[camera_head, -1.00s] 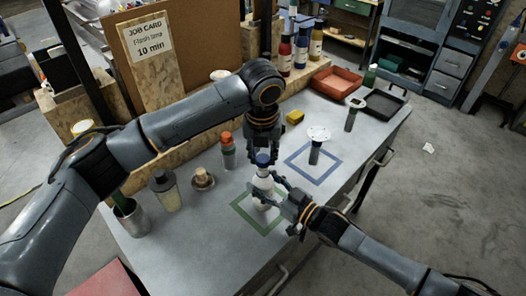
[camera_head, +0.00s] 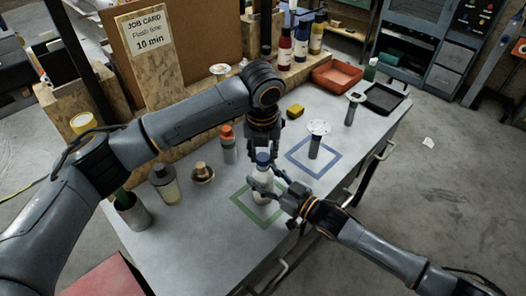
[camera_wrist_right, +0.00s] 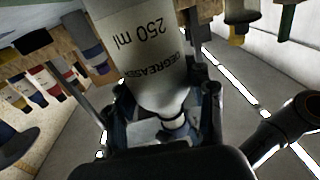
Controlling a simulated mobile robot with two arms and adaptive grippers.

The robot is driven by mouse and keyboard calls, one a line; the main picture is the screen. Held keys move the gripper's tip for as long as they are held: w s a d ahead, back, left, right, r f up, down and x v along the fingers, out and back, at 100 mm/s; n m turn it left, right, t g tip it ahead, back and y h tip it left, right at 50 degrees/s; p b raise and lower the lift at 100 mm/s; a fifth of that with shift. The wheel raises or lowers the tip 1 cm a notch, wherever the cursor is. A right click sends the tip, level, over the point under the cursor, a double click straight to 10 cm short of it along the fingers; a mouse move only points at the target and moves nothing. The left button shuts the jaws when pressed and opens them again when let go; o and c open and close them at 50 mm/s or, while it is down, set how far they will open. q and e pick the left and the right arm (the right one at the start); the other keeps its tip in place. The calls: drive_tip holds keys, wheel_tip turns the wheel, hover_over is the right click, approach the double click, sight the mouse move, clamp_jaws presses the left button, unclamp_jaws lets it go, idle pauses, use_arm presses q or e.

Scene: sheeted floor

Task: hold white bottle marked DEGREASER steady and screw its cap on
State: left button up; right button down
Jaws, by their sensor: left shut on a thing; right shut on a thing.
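The white bottle marked DEGREASER (camera_head: 263,183) stands upright at the green square outline on the bench. In the right wrist view its body (camera_wrist_right: 150,45) appears upside down, with "250 ml" on the label. My right gripper (camera_head: 270,186) is shut on the bottle's body from the right. A blue cap (camera_head: 263,158) is at the top of the bottle. My left gripper (camera_head: 263,152) points down from above and is shut on the cap. Its fingers partly hide the cap, and I cannot tell how far the cap sits on the neck.
An orange-capped bottle (camera_head: 228,146) and a brown-topped jar (camera_head: 202,172) stand left of the bottle. A yellow block (camera_head: 295,111) and a blue square outline (camera_head: 331,164) lie to the right. An orange tray (camera_head: 337,77) is at the back right.

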use_arm(q)
drive_tip(key=shift+f, duration=0.6)
drive_tip(key=m, duration=0.4)
drive_tip(key=shift+a+h, duration=0.1)
drive_tip(key=shift+h, duration=0.2)
drive_tip(key=m, duration=0.5)
drive_tip(key=shift+m+g+h, duration=0.3)
drive_tip(key=shift+m+g, duration=0.1)
drive_tip(key=o, duration=0.7)
